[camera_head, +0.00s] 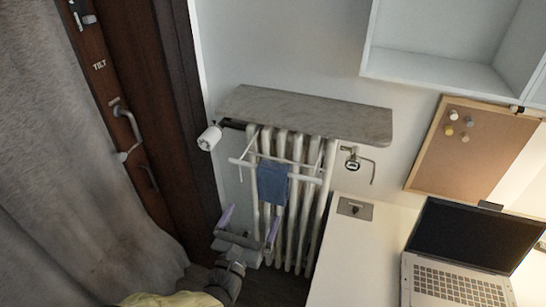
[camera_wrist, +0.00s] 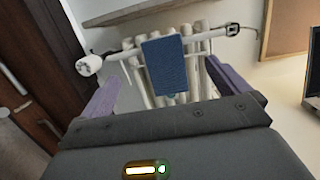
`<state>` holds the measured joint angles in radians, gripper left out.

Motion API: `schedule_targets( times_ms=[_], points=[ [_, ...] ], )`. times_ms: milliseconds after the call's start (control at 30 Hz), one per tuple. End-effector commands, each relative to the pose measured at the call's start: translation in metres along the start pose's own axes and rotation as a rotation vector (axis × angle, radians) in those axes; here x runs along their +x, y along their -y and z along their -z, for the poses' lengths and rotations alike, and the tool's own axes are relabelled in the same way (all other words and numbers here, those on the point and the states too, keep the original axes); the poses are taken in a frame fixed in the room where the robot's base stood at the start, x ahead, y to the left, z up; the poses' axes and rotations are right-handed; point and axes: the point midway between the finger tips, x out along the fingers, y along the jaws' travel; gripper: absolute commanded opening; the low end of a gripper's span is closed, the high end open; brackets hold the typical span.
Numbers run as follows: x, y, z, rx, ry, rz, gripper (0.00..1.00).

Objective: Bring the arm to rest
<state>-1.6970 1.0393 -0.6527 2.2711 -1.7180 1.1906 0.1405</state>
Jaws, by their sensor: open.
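My gripper (camera_head: 247,228) is in the lower middle of the head view, in front of the radiator. Its two purple fingers stand wide apart with nothing between them. In the wrist view the gripper (camera_wrist: 168,88) shows a finger at each side, and the radiator and a blue cloth are seen in the gap beyond. My arm comes up from the bottom edge of the head view. Most of the arm is out of view.
A white radiator (camera_head: 295,238) with a blue cloth (camera_head: 273,184) on its rack stands under a stone shelf (camera_head: 305,115). A white desk (camera_head: 345,265) with a laptop (camera_head: 465,255) is at right. A curtain (camera_head: 70,190) and a brown door (camera_head: 130,90) are at left.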

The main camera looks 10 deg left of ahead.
Motion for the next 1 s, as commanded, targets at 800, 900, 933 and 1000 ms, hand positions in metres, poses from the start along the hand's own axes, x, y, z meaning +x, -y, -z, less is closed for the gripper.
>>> schedule_targets(
  times_ms=[800, 900, 933, 1000],
  points=[
    [0.009, 0.240, 0.036, 0.506, -0.419, 1.126, 1.00],
    [-0.004, 0.259, 0.038, 0.634, -0.463, 1.290, 1.00],
    [-0.008, 0.264, 0.038, 0.674, -0.473, 1.338, 1.00],
    [-0.017, 0.273, 0.038, 0.773, -0.494, 1.446, 1.00]
  ],
)
